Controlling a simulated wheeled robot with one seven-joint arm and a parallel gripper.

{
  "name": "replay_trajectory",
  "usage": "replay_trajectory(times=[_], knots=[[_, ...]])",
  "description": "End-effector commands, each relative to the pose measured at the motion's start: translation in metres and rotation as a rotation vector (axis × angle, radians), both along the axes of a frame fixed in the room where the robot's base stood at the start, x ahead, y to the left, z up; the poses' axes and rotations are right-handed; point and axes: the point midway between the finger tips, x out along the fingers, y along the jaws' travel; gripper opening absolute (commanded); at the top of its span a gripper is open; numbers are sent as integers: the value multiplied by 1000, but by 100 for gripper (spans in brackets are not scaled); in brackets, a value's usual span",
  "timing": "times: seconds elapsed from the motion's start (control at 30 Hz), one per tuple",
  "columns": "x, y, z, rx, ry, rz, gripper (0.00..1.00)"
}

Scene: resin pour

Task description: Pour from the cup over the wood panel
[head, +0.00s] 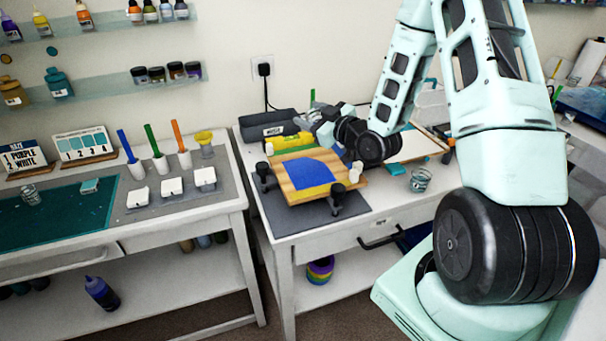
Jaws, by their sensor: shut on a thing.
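My gripper (322,128) is above and behind the panel's back edge, reaching in from the right. It is shut on a small pale, see-through cup, which is tilted and partly hidden by the fingers. I cannot make out what is left in the cup or whether anything is flowing.
A clear cup (420,180) stands to the right. The left table holds a teal mat (60,222), white blocks, colored sticks and a yellow cup (204,138).

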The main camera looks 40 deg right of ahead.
Motion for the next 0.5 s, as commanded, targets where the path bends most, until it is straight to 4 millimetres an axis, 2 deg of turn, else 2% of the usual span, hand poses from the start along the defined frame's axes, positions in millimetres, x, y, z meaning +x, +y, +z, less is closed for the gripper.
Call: replay_trajectory(times=[0.1,0.2,0.5], knots=[[-1,-6,-8,212,-12,-3,29],[-1,-8,-9,327,-16,-1,29],[0,-7,-6,351,-17,0,29]])
